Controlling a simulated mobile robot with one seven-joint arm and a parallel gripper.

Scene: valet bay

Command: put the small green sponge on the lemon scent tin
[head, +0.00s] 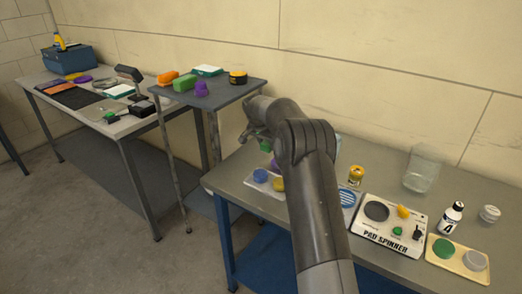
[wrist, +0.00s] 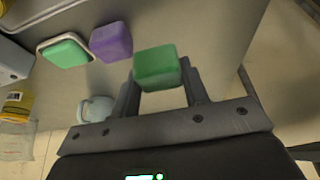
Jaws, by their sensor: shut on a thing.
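My gripper (head: 262,136) is partly hidden behind my own arm in the head view. In the wrist view my gripper (wrist: 160,85) is shut on a small green sponge (wrist: 158,68), held between its fingers. A bit of green, the small green sponge (head: 265,146), shows under the gripper in the head view. A yellow tin (head: 356,175) stands on the near bench to the right of my arm. A yellow tin (wrist: 17,103) also shows at the left edge of the wrist view. I cannot read a lemon label on it.
On the near bench stand a pad spinner (head: 390,222), a glass jar (head: 422,168), a bottle (head: 452,216) and a tray (head: 457,262). A purple block (wrist: 112,42) and a pale blue cup (wrist: 97,108) show in the wrist view. A black and yellow tin (head: 238,77) stands on the small table.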

